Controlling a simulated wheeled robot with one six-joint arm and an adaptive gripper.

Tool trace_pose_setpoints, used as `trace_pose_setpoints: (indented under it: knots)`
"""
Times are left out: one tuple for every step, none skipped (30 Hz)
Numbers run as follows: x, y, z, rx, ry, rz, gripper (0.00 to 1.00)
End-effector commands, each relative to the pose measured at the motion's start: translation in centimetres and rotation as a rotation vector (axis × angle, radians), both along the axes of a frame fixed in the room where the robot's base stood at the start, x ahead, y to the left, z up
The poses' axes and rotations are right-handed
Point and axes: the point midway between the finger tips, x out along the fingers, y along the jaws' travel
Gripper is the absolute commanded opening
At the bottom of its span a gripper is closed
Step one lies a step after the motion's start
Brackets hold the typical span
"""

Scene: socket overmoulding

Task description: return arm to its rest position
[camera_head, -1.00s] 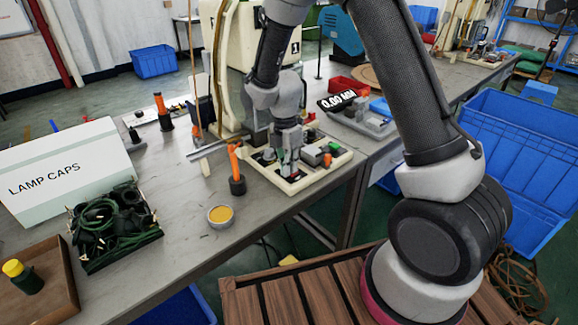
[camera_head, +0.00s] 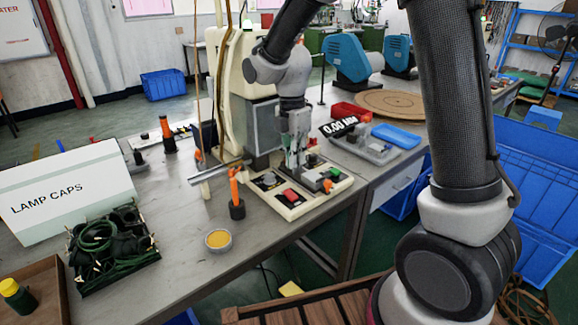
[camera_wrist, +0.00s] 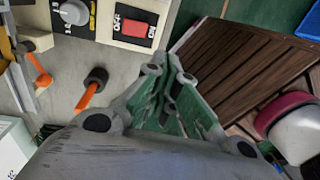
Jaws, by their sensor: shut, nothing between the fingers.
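My gripper (camera_head: 293,163) hangs fingers down above the back part of the cream control panel (camera_head: 318,204) in the head view. In the wrist view my gripper (camera_wrist: 172,77) shows its green-lined fingers close together with nothing between them. The panel's red rocker switch (camera_wrist: 134,27) and grey knob (camera_wrist: 72,12) show at the top of the wrist view. My arm rises from the lower right and bends over the bench.
An orange-handled tool (camera_head: 236,194) stands in a black holder beside the panel. A dish of yellow stuff (camera_head: 218,240), a tray of black-green cables (camera_head: 115,268) and a LAMP CAPS box (camera_head: 65,190) are on the bench. A grey bin (camera_head: 366,150) lies right.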

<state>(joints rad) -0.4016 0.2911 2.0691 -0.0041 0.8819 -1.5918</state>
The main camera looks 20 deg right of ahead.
Motion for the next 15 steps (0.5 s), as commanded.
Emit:
trace_pose_setpoints:
  knots:
    - [-0.1,0.0,0.2,-0.002,-0.001,-0.018,0.00]
    - [-0.1,0.0,0.3,-0.004,-0.001,-0.041,0.00]
    - [-0.1,-0.1,0.4,-0.009,-0.001,-0.084,0.00]
    - [-0.2,-0.1,0.4,-0.013,-0.002,-0.125,0.00]
    - [-0.2,-0.1,0.4,-0.019,-0.002,-0.175,0.00]
    - [-0.4,-0.2,0.3,-0.029,0.001,-0.251,0.00]
    - [-0.8,-0.3,0.1,-0.041,0.006,-0.313,0.00]
    - [-1.3,-0.5,-0.1,-0.053,0.013,-0.378,0.00]
    - [-2.1,-0.9,-0.4,-0.074,0.022,-0.468,0.00]
    - [-2.6,-1.1,-0.4,-0.086,0.024,-0.535,0.00]
    - [-3.2,-1.4,-0.1,-0.096,0.023,-0.603,0.00]
    - [-4.0,-1.9,0.4,-0.106,0.018,-0.698,0.00]
    - [-4.7,-2.4,0.9,-0.112,0.012,-0.771,0.00]
    - [-5.3,-2.9,1.5,-0.116,0.004,-0.848,0.00]
    - [-6.3,-3.8,2.3,-0.117,-0.009,-0.957,0.00]
